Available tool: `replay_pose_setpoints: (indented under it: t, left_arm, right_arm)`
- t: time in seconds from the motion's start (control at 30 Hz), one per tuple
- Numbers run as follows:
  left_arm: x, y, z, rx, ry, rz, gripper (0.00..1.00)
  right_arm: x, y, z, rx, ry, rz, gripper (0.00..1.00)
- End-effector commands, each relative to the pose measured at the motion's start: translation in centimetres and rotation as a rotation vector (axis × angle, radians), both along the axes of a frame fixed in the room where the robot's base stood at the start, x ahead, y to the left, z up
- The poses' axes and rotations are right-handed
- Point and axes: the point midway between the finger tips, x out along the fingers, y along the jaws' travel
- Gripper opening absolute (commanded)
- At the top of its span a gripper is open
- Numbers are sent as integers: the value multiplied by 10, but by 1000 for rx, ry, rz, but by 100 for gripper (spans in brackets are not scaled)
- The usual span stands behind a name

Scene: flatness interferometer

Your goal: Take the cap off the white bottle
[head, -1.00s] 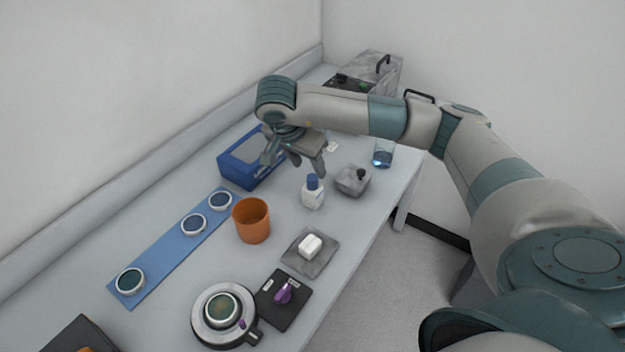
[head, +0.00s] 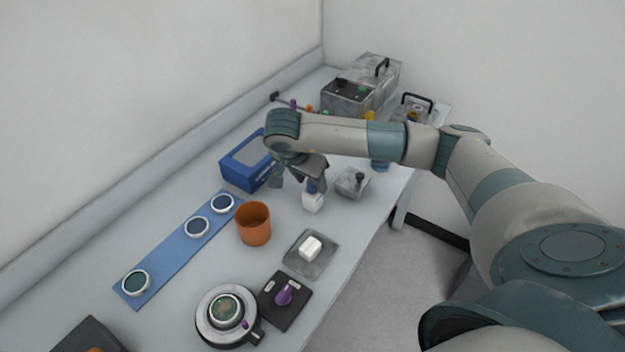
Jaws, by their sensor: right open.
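The white bottle (head: 312,203) stands upright on the bench, right of the orange cup. My right gripper (head: 299,187) is open and points down at the cap. One finger is left of the bottle and the other is at or just in front of the cap. I cannot tell whether a finger touches it. My left gripper is not in view.
An orange cup (head: 254,224) and a blue box (head: 240,172) stand left of the bottle. A white block (head: 310,248) lies on a grey plate in front.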

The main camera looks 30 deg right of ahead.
Motion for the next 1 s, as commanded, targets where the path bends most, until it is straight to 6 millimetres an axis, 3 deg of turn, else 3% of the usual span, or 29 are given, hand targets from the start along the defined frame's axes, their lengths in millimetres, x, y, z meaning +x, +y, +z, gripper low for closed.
replay_pose_setpoints:
  t: [0.57, 0.77, 1.0]
  left_arm:
    - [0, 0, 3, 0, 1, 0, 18]
    - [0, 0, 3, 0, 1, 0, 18]
    - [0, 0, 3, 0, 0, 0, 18]
  right_arm:
    - [1, -3, -7, 0, 0, 1, 45]
    - [1, -3, -7, -1, 0, 1, 3]
    - [1, -3, -7, -1, 0, 1, 2]
